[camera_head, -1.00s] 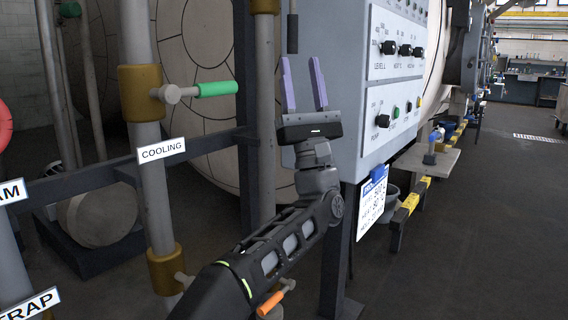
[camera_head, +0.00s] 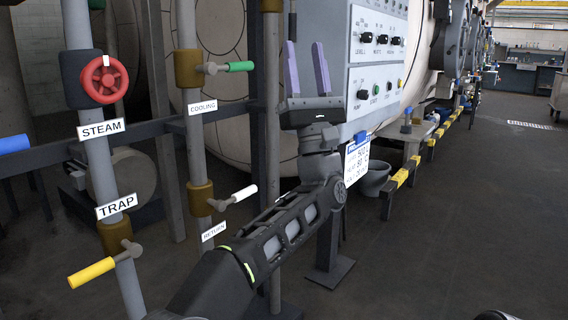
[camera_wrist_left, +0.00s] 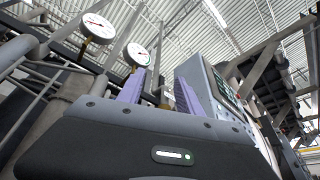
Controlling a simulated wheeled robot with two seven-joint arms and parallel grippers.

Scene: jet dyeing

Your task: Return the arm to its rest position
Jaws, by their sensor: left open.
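My left arm reaches up from the bottom of the head view. Its left gripper (camera_head: 307,70) points upward in front of the grey control panel (camera_head: 376,70). The two purple fingers stand apart with nothing between them. In the left wrist view the gripper (camera_wrist_left: 160,90) is also open and empty, with the ceiling and two round gauges (camera_wrist_left: 97,28) beyond it. My right gripper does not show in the head view.
Left of my arm are pipes with a red wheel (camera_head: 104,79), a green handle (camera_head: 240,66), a white handle (camera_head: 245,193) and a yellow handle (camera_head: 91,272). A grey bucket (camera_head: 375,180) stands right of the arm. The floor (camera_head: 470,230) at right is clear.

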